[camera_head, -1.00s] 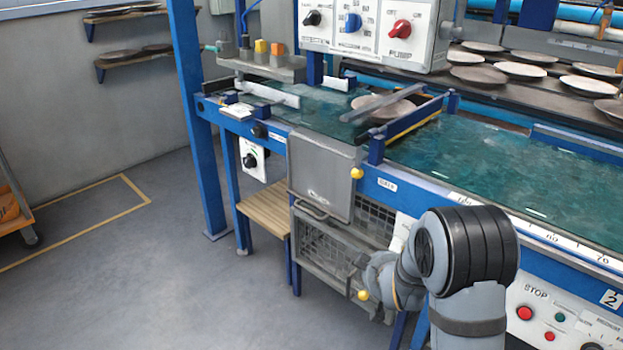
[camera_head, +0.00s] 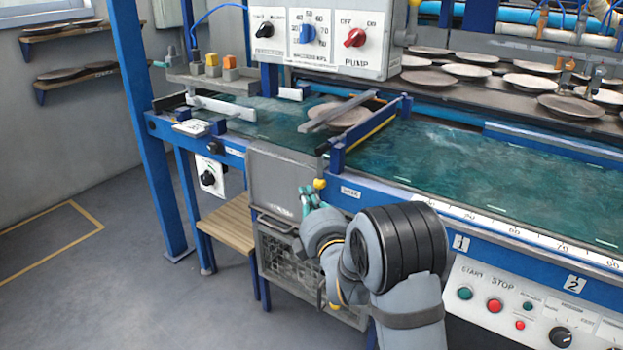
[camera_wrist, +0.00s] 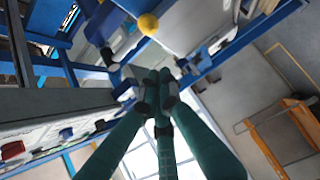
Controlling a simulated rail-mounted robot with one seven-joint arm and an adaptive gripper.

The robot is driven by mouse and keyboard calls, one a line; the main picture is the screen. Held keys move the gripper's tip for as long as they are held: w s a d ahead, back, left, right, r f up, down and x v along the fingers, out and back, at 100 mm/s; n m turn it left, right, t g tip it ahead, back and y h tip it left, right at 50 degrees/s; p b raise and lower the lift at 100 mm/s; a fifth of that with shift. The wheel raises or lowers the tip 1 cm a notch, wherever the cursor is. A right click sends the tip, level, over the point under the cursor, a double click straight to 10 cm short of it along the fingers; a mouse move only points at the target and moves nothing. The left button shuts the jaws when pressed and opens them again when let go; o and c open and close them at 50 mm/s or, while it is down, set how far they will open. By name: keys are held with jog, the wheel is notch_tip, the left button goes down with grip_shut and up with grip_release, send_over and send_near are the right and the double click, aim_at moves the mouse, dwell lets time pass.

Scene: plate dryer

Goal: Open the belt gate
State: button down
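The belt gate (camera_head: 365,132) appears to be the blue bar with a yellow lower edge, lying across the green belt between blue posts. A round grey plate (camera_head: 338,115) lies on the belt beside it, with a grey bar above. A yellow ball knob (camera_head: 319,184) sits at the belt's front edge below the gate; it also shows in the wrist view (camera_wrist: 148,24). My gripper (camera_head: 306,193) is just left of and below this knob, in front of a grey panel. In the wrist view my green fingers (camera_wrist: 155,80) come together, empty, with the knob beyond the tips.
The grey panel (camera_head: 270,180) and a wire mesh cage (camera_head: 285,252) are below the belt edge. A wooden shelf (camera_head: 228,222) stands left of them. A control box (camera_head: 325,38) hangs above the belt. A START/STOP panel (camera_head: 500,310) is at lower right. Floor at left is clear.

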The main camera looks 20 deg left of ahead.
jog(key=p+x, duration=0.2)
jog(key=x, duration=0.8)
jog(key=d, duration=0.4)
jog(key=shift+s+b, duration=0.1)
jog(key=shift+b, duration=0.25)
jog(key=shift+s+a+p, duration=0.1)
jog(key=shift+s+p, duration=0.05)
jog(key=shift+p, duration=0.25)
